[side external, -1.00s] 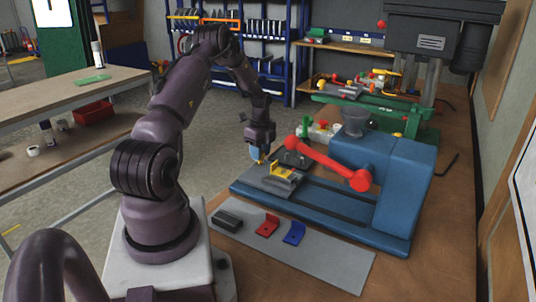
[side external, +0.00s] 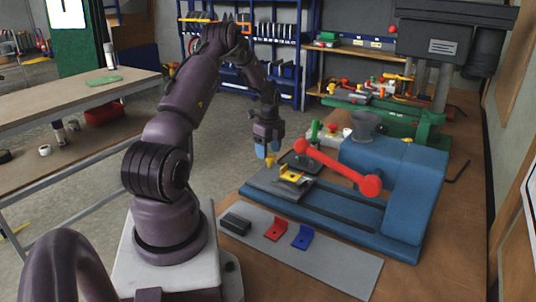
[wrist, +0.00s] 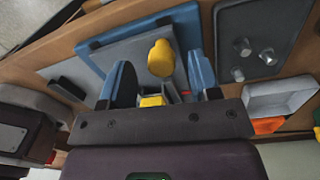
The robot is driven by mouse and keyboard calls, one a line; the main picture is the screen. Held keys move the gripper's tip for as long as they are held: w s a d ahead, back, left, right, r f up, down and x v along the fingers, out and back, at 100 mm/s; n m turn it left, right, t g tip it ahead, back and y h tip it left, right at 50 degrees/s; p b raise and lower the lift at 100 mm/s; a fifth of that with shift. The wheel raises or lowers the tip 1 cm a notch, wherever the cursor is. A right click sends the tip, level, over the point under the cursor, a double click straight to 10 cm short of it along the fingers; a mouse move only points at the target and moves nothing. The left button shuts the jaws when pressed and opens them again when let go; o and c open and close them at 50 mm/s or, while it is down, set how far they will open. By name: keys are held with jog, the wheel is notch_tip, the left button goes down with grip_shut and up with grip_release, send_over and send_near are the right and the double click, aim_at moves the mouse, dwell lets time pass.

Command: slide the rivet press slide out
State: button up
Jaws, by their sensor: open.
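The rivet press (side external: 385,185) is a blue machine with a red lever, on the bench. Its slide (side external: 275,183) is a grey plate at the left end of the blue base, carrying a yellow part (side external: 292,177). A yellow knob (side external: 270,160) stands at the slide's far left end. My gripper (side external: 268,149) is open and empty, pointing down by the knob. In the wrist view the blue fingers (wrist: 163,85) are spread, with the knob (wrist: 160,58) showing between and beyond them. I cannot tell whether they touch it. The yellow part (wrist: 152,101) is partly hidden by the gripper body.
A grey strip (side external: 335,262) in front holds a dark block (side external: 235,223), a red bracket (side external: 276,229) and a blue bracket (side external: 302,236). A dark tray (wrist: 262,40) with metal pieces and a white bin (wrist: 280,97) lie beside the press. The red lever (side external: 335,168) rises over the base.

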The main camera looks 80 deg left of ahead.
notch_tip(320, 180, up, 11)
jog(key=shift+a, duration=0.15)
jog(key=shift+w, duration=0.1)
dwell(0.4)
jog(key=w+d+r+n+y, duration=0.1)
jog(key=d+r+n, duration=0.45)
jog(key=d, duration=0.45)
jog(key=d+r+n, duration=0.4)
jog(key=d+n, duration=0.3)
jog(key=d, duration=0.4)
jog(key=s+d+r+m+t, duration=0.1)
jog(key=s+d+r+t, duration=0.2)
jog(key=d, duration=0.7)
jog(key=s+d+r+t, duration=0.3)
jog(key=s+d+r, duration=0.1)
jog(key=d, duration=0.6)
jog(key=shift+s+d+m+h, duration=0.25)
jog(key=shift+d+m+h, duration=0.1)
jog(key=shift+h, duration=0.05)
